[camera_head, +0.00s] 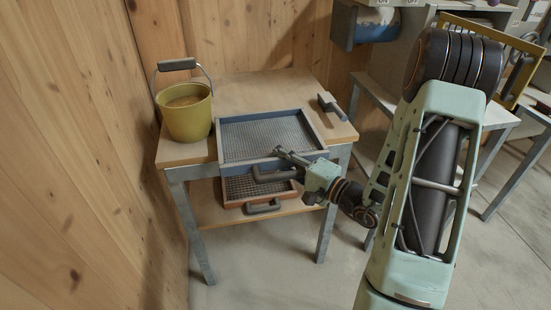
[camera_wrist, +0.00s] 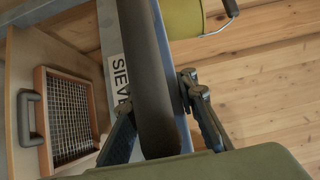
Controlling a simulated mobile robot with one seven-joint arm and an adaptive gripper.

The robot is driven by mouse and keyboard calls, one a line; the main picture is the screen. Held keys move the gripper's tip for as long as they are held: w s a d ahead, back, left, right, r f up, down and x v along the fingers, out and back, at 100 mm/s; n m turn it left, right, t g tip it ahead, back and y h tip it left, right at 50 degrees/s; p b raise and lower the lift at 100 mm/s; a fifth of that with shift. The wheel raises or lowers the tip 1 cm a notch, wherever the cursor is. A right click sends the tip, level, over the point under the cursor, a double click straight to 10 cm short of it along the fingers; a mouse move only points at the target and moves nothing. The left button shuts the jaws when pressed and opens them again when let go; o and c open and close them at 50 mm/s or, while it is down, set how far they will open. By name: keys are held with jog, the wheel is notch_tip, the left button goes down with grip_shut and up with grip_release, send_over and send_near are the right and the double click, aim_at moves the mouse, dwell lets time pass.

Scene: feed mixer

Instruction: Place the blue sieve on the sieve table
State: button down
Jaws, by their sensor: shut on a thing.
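The blue sieve (camera_head: 262,135), a square blue frame with grey mesh, lies on top of the wooden sieve table (camera_head: 255,90), at its front edge. Its dark handle (camera_head: 272,176) sticks out over the front. My gripper (camera_head: 287,156) is at this handle. In the wrist view the fingers (camera_wrist: 158,96) are on both sides of the thick dark handle (camera_wrist: 150,60), shut on it. A strip of blue frame (camera_wrist: 185,132) shows behind the handle. I cannot tell whether the sieve rests fully on the tabletop.
A yellow-green bucket (camera_head: 187,118) stands at the table's left. A dark-handled tool (camera_head: 332,106) lies at the right. An orange-framed sieve (camera_head: 240,187) sits on the lower shelf. A wooden wall (camera_head: 90,150) is close on the left. The tabletop's back is clear.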

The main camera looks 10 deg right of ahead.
jog(key=shift+r, duration=0.1)
jog(key=shift+f+b, duration=0.25)
jog(key=shift+b, duration=0.05)
jog(key=c, duration=1.7)
grip_release()
jog(key=shift+o, duration=0.2)
jog(key=shift+r, duration=0.1)
jog(key=shift+r+p, duration=0.15)
jog(key=shift+p, duration=0.15)
jog(key=v, duration=1.2)
